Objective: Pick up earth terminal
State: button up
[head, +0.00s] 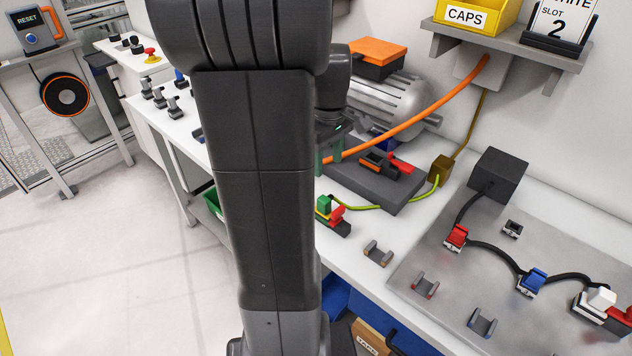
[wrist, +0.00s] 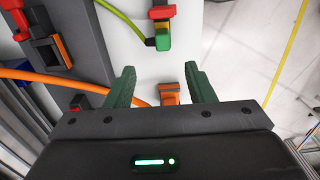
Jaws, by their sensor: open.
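The earth terminal appears to be the green block (head: 323,204) at the bench's front edge, with a yellow-green cable (head: 365,207) running from it. A red lever (head: 337,215) sits beside it. In the wrist view the green block (wrist: 163,42) is near the top, beyond the fingertips and apart from them. My gripper (wrist: 161,78) is open, its two green fingers spread. An orange connector (wrist: 168,92) on an orange cable (wrist: 105,87) shows between the fingers; I cannot tell whether it touches them. In the head view my arm partly hides my gripper (head: 323,160).
A grey motor (head: 388,100) stands behind a dark base block (head: 400,195) with a red and orange clamp (head: 390,162). Empty clips (head: 378,254) and a metal plate (head: 440,250) with red and blue connectors lie right. A shelf (head: 520,48) overhangs the bench. The floor (head: 110,250) at left is clear.

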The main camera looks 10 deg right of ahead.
aim_at(326, 199)
notch_tip(326, 199, down, 8)
jog(key=shift+f, duration=0.15)
jog(key=shift+a+f+p, duration=0.15)
jog(key=shift+f+p, duration=0.15)
jog(key=shift+f, duration=1.05)
jog(key=shift+a+f+p, duration=0.1)
jog(key=shift+f+p, duration=0.2)
jog(key=shift+f, duration=1)
grip_shut()
